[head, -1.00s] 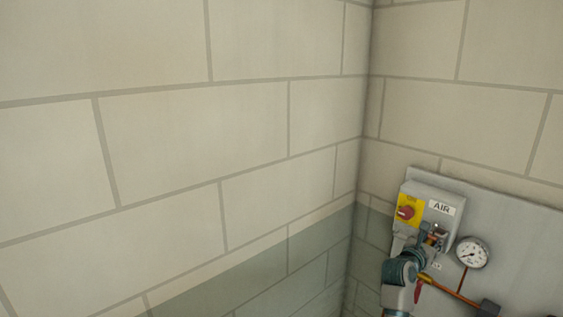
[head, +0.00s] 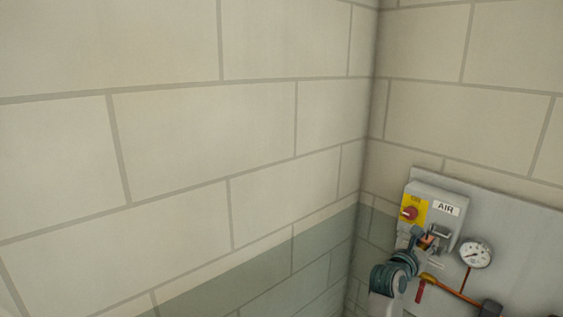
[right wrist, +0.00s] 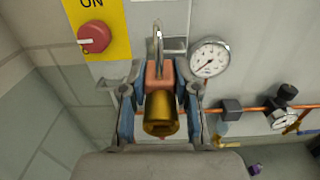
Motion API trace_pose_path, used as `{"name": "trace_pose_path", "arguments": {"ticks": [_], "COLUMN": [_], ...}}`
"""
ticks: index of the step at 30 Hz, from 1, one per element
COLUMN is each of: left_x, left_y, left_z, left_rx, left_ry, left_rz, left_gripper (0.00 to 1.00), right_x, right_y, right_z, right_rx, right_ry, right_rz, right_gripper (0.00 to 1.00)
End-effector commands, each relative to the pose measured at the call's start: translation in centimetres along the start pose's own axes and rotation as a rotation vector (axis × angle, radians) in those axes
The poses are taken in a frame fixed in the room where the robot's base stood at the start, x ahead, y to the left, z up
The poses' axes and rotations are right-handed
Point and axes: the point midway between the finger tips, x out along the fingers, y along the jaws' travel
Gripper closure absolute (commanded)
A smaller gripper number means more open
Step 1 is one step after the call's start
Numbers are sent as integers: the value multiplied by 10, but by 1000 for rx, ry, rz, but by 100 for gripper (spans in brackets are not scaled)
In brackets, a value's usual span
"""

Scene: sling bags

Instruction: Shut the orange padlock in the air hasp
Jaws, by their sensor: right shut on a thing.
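The orange padlock (right wrist: 160,73) is upright between the fingers of my right gripper (right wrist: 160,85), with a brass cylinder at its near end. Its steel shackle points up. In the right wrist view the shackle overlaps the grey metal hasp (right wrist: 174,47); I cannot tell whether it passes through it or is closed. In the head view my right gripper (head: 424,240) is at the front of the grey AIR box (head: 424,190), just below the red knob (head: 409,213) on its yellow plate. The padlock is small and partly hidden there. My left gripper is out of view.
A round pressure gauge (head: 475,254) is close to the right of the box, with a copper pipe (head: 455,292) below it. A grey board (head: 515,225) backs these fittings. A block wall (head: 200,130) fills the left and is bare.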

Motion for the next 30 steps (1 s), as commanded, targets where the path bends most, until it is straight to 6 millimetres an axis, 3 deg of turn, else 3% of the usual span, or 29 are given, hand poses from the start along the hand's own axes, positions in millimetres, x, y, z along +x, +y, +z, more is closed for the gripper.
{"name": "trace_pose_path", "arguments": {"ticks": [17,30], "left_x": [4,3], "left_y": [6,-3], "left_z": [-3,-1], "left_rx": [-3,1], "left_ry": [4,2], "left_rz": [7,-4], "left_gripper": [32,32], "right_x": [-27,-22], "right_y": [1,-3], "right_z": [-2,-9], "right_rx": [-2,1], "right_ry": [3,20], "right_rz": [0,-1], "right_gripper": [100,100]}}
